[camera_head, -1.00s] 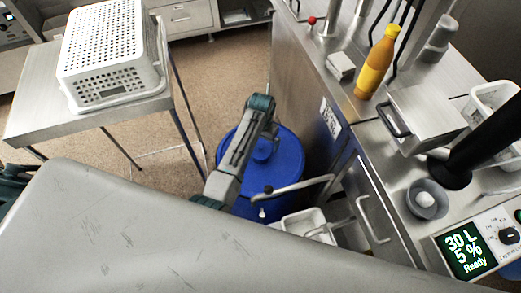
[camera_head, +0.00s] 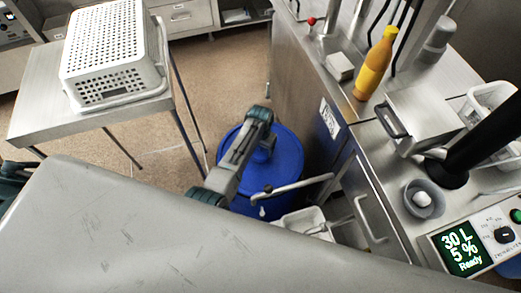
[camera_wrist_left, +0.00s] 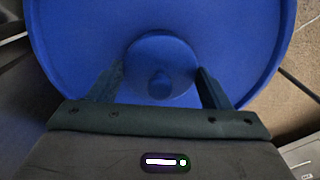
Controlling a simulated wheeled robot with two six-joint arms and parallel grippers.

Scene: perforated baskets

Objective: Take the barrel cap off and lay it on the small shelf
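The blue barrel (camera_head: 290,156) stands on the floor between the side table and the steel counter. In the head view my arm partly covers the cap. My left gripper (camera_wrist_left: 160,75) is above the lid with its fingers apart, one on each side of the cap; it also shows in the head view (camera_head: 266,138). Contact between fingers and cap is not clear. My right gripper is not in view. I cannot surely identify the small shelf.
A steel side table (camera_head: 40,112) at left carries white perforated baskets (camera_head: 118,40). The counter at right holds a yellow bottle (camera_head: 376,64), a steel box (camera_head: 425,115) and a display (camera_head: 463,254). A pipe (camera_head: 300,184) and white tray (camera_head: 303,222) are close to the barrel.

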